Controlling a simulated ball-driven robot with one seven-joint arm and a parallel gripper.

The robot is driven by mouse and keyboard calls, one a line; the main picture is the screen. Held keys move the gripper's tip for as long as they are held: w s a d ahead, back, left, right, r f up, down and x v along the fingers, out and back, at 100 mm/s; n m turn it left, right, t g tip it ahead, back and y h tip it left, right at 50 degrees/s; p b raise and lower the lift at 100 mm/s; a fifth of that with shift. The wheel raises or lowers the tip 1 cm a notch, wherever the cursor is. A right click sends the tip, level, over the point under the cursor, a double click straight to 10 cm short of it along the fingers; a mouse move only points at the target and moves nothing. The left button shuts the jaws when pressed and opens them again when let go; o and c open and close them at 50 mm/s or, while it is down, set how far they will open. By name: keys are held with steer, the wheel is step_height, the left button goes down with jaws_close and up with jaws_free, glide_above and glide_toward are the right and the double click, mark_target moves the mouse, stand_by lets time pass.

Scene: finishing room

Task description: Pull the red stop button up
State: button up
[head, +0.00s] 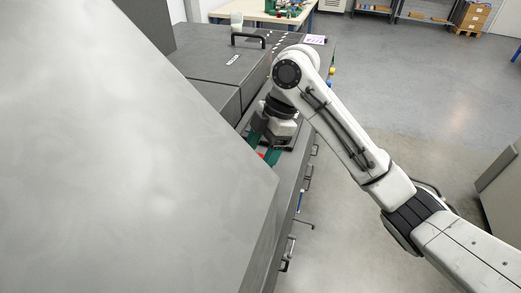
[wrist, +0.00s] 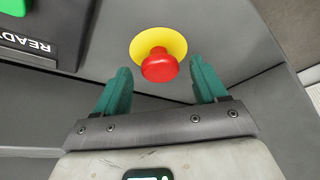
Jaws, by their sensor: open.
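The red stop button (wrist: 159,66) has a round mushroom head and sits on a yellow disc (wrist: 175,43) on a grey panel. In the wrist view it is at the top centre. My gripper (wrist: 161,80) is open, with one green finger on each side of the button and visible gaps between. I cannot tell how deep the fingertips reach along the button. In the head view my gripper (head: 264,146) points down at the machine, and a small bit of red (head: 262,155) shows near its fingers. The rest of the button is hidden there.
A black panel reading READY (wrist: 38,44) with a green button (wrist: 14,6) lies left of the stop button. A large grey cover (head: 110,150) fills the head view's left. A black handle (head: 248,38) stands on the machine top. Open floor (head: 400,90) lies right.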

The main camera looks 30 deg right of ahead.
steer(key=shift+c, duration=0.5)
jaws_close()
steer(key=shift+r+p, duration=0.85)
steer(key=shift+p, duration=0.1)
steer(key=shift+o, duration=0.5)
jaws_free()
steer(key=shift+f, duration=0.1)
steer(key=v, duration=1)
steer(key=shift+d+r, duration=0.25)
steer(key=shift+r, duration=0.1)
